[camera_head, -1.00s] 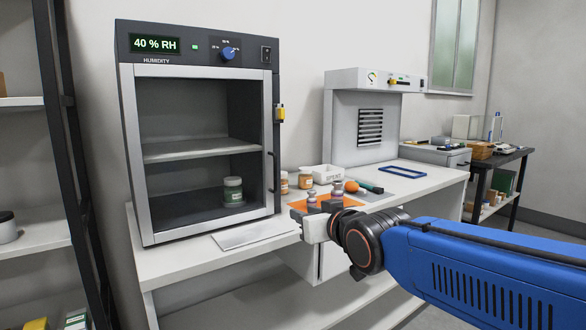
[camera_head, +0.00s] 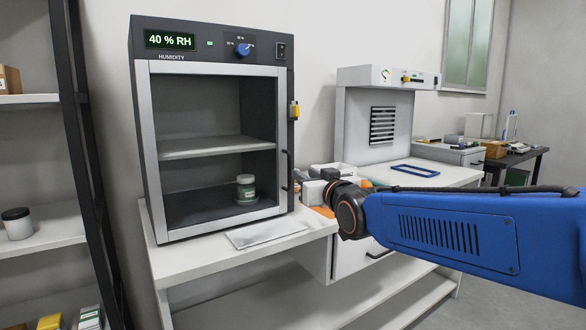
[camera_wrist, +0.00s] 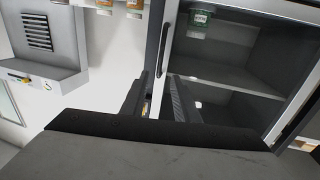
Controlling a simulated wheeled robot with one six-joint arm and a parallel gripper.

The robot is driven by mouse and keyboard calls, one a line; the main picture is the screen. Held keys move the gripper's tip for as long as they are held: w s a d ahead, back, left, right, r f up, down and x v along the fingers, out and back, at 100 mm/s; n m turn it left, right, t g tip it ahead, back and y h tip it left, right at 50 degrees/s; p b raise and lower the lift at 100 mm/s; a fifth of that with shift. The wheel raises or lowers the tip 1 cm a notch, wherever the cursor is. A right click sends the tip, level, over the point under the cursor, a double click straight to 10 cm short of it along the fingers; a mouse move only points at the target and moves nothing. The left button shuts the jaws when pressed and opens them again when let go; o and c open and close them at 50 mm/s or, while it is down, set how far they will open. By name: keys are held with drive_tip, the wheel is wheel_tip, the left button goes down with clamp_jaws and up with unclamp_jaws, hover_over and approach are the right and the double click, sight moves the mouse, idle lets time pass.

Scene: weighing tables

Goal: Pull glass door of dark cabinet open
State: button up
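The dark cabinet (camera_head: 137,130) stands on a white bench, its glass door (camera_head: 206,65) framed in silver and shut. A black vertical handle (camera_head: 290,170) is at the door's right edge; it also shows in the wrist view (camera_wrist: 165,48). A yellow latch-like part (camera_head: 294,111) sits higher on the right side. A green-labelled jar (camera_head: 246,188) stands inside on the floor. My gripper (camera_wrist: 158,90) is open and empty in the wrist view, its fingers pointing toward the door's handle edge, apart from the handle. In the head view my wrist link hides the fingers.
A flat silver-white plate (camera_head: 266,233) lies on the bench (camera_head: 200,255) before the door. Small containers stand right of the cabinet, partly behind my arm. A grey vented unit (camera_head: 375,130) and blue frame (camera_head: 414,171) are farther right. A dark shelf post (camera_head: 85,150) is at left.

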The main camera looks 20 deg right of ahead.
sight(290, 165)
drive_tip(key=w, duration=0.6)
drive_tip(key=w+a, duration=0.1)
drive_tip(key=w, duration=0.3)
drive_tip(key=shift+a, duration=0.1)
drive_tip(key=shift+s, duration=0.1)
clamp_jaws()
